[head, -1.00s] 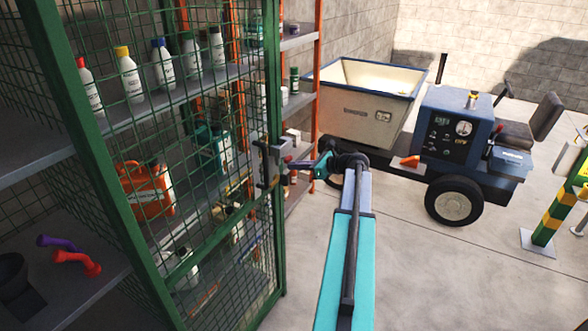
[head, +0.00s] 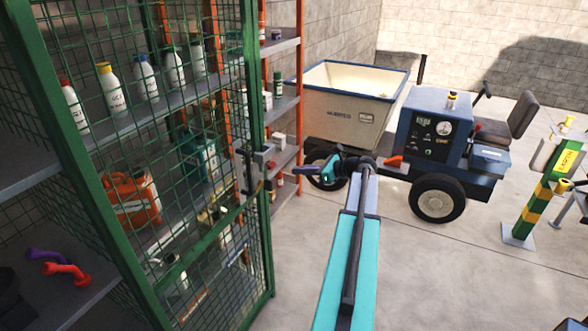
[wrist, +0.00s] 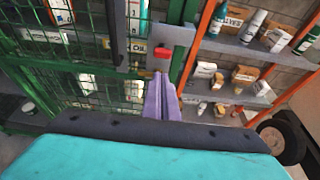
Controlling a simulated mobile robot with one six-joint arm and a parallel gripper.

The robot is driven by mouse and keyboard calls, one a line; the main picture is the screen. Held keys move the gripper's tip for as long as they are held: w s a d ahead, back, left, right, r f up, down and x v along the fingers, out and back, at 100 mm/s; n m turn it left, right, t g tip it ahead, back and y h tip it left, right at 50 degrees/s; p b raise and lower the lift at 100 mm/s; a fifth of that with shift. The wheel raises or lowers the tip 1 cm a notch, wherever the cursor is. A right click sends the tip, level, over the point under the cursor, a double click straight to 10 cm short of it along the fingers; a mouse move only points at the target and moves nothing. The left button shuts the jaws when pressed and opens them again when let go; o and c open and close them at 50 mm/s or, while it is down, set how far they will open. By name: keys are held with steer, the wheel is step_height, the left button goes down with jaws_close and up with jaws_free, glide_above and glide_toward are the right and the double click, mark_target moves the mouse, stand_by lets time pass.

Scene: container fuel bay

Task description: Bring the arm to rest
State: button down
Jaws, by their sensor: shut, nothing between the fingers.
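My gripper (head: 305,172) is at the end of my teal arm, in the middle of the head view. Its purple fingers point left toward the green mesh cage door (head: 262,230). The fingers are shut and empty. In the wrist view my gripper (wrist: 161,82) shows its fingers together, just below a grey latch plate with a red button (wrist: 161,52). In the head view a gap shows between the fingertips and the door latch (head: 250,168).
Shelves with bottles and an orange jug (head: 131,198) stand behind the mesh at left. An orange-framed rack (head: 299,90) stands beyond. A blue cart with a hopper (head: 352,105) is ahead, and a yellow-green post (head: 545,205) is at right. Floor between is open.

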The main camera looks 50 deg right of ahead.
steer(key=shift+s, duration=0.25)
steer(key=shift+w+a, duration=0.1)
stand_by(0.3)
steer(key=w+a+f+n+g+y+b, duration=0.3)
steer(key=a+f+n+g, duration=0.5)
steer(key=a+f, duration=1.8)
steer(key=s+a+f+n+g+b, duration=0.1)
steer(key=s+a+f+n+g, duration=0.2)
steer(key=a+f, duration=0.5)
steer(key=s+a+f+n+g, duration=0.1)
steer(key=s+a+f+n, duration=0.2)
steer(key=a+f+n, duration=0.45)
steer(key=s+a+f+n+g+h+b, duration=0.1)
steer(key=s+a+f+n, duration=0.3)
steer(key=s, duration=0.4)
steer(key=s+a+f+n+g+h+b, duration=0.1)
steer(key=s+a+f+n+g+h, duration=0.2)
steer(key=s, duration=0.5)
steer(key=s+a+f+n+g+h+b, duration=0.1)
steer(key=s+a+f+n+g+h, duration=0.1)
steer(key=s+a+n, duration=0.5)
step_height(320, 180, down, 3)
steer(key=shift+s+a+r+g+h, duration=0.2)
steer(key=shift+s+a+g+h, duration=0.1)
steer(key=shift+s+g, duration=0.5)
